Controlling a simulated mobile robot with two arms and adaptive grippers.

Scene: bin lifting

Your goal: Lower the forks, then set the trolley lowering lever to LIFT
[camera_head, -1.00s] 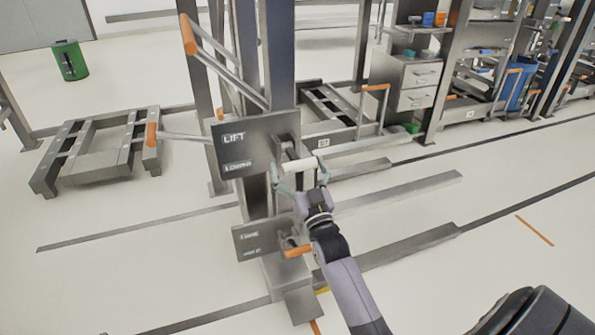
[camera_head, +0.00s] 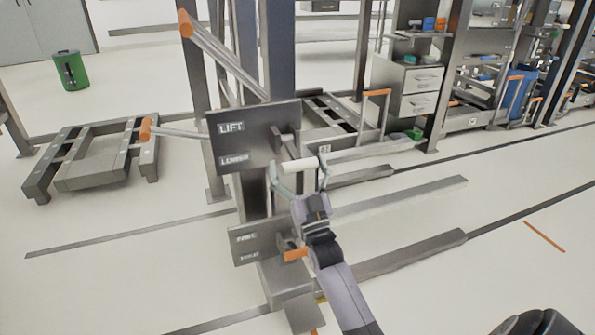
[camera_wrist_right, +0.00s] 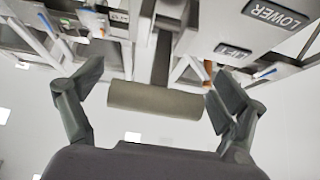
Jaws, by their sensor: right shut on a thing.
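The lever plate (camera_head: 255,137) on the trolley mast carries a LIFT label above a LOWER label; both labels also show in the wrist view. The lever's pale cylindrical handle (camera_head: 303,167) sticks out at the plate's right, about level with LOWER. My right gripper (camera_head: 299,178) is shut on this handle, with a finger at each end. In the wrist view the handle (camera_wrist_right: 155,99) lies crosswise between the fingers. Two long grey forks (camera_head: 405,202) extend to the right, low over the floor. My left gripper is not in view.
A lower plate (camera_head: 256,241) with an orange handle (camera_head: 296,254) sits below, close to my right arm. Orange-tipped bars stick out at the upper left. A grey pallet-like frame (camera_head: 60,160) and green bin (camera_head: 70,70) stand left.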

